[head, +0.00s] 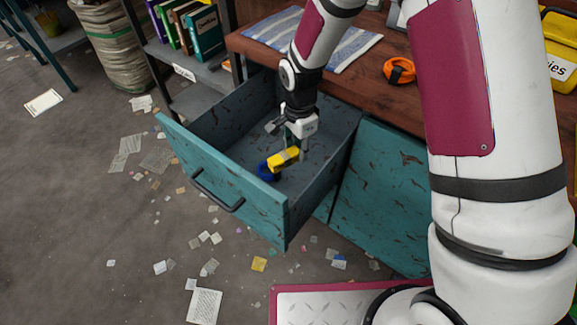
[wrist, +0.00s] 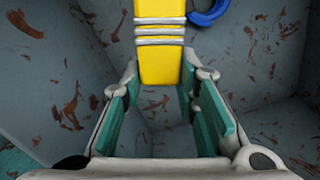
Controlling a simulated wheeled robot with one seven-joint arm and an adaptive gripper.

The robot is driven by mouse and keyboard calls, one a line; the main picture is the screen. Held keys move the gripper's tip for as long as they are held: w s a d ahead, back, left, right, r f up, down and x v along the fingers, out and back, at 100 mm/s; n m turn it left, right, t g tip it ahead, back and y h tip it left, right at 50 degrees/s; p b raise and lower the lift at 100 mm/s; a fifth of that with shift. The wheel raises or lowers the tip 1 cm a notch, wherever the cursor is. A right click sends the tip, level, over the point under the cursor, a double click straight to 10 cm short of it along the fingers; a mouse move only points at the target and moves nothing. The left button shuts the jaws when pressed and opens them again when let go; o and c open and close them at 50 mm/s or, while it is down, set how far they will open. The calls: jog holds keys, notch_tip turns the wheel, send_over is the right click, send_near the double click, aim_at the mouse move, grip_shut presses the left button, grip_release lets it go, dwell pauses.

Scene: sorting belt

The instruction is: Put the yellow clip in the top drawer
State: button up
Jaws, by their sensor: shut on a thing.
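The yellow clip (head: 283,160) is between the fingers of my gripper (head: 297,147), inside the open teal top drawer (head: 222,190). In the wrist view, the clip (wrist: 158,66) is a long yellow piece with grey bands. The fingertips of my gripper (wrist: 159,82) are closed on its sides. The drawer walls surround the gripper, and the clip is low over the grey drawer floor (wrist: 268,70). I cannot tell whether the clip touches the floor.
A blue ring (head: 267,171) is in the drawer close beside the clip; it also shows in the wrist view (wrist: 208,15). Paper scraps litter the floor.

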aim_at(297, 178)
jog(key=shift+f+m, duration=0.3)
jog(key=shift+f, duration=0.35)
notch_tip(297, 178, down, 10)
jog(key=b, duration=0.3)
jog(key=shift+w+r+b, duration=0.1)
jog(key=shift+r+b, duration=0.15)
jog(key=shift+b, duration=0.1)
jog(key=shift+f, duration=0.15)
jog(key=o, duration=1)
notch_tip(297, 178, up, 12)
jog(key=p, duration=0.3)
jog(key=shift+p, duration=0.35)
